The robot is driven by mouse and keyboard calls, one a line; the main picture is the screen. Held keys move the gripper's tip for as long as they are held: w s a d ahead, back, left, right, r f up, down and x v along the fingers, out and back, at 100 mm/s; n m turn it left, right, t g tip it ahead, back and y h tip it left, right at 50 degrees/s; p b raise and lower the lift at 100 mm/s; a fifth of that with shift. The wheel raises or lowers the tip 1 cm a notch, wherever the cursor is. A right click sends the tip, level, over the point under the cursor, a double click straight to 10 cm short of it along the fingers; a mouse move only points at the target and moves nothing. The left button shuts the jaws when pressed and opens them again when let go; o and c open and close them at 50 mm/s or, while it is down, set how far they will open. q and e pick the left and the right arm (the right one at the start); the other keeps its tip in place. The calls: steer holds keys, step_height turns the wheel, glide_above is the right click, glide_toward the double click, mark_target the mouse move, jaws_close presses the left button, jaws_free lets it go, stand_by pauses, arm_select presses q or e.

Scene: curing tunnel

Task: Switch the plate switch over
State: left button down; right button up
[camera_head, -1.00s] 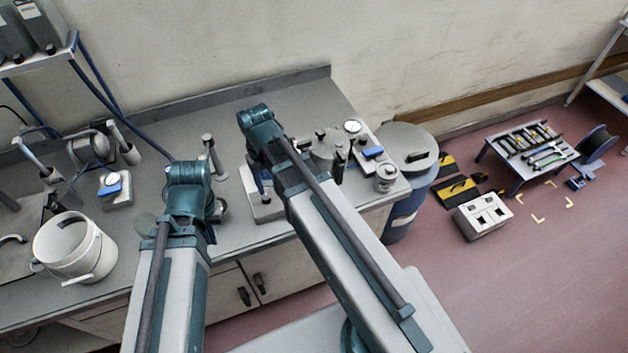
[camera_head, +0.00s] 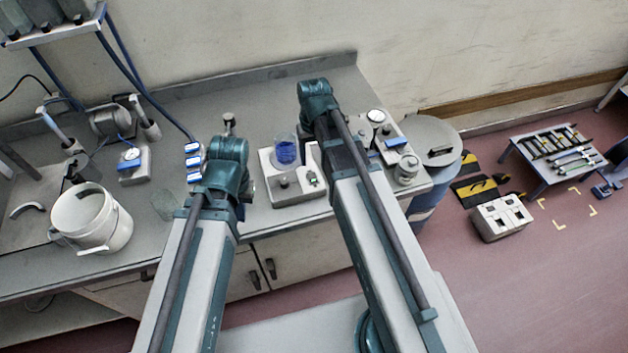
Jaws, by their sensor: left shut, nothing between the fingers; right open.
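A pale hot plate unit (camera_head: 297,197) sits on the bench between my two arms, with a beaker of blue liquid (camera_head: 286,150) on its back part. On its front face are a round dark knob (camera_head: 283,182) and a small toggle switch (camera_head: 312,179). Which way the toggle leans is too small to tell. My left arm rises on the left of the unit and my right arm on the right, partly covering the unit's right edge. Neither gripper's fingers show; both are hidden behind the arms or out of the picture.
A white bucket (camera_head: 92,222) stands at the bench's left. Blue-banded items (camera_head: 194,162) are beside my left arm. A gauge (camera_head: 376,116), a small jar (camera_head: 406,172) and a grey drum (camera_head: 432,136) are at the right. A white socket box (camera_head: 500,218) is on the floor.

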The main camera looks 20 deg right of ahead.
mark_target(314, 181)
step_height(314, 181, down, 10)
steer(key=b, duration=0.8)
steer(key=shift+r+b, duration=0.15)
steer(key=shift+b, duration=0.15)
steer(key=shift+r, duration=0.1)
jaws_close()
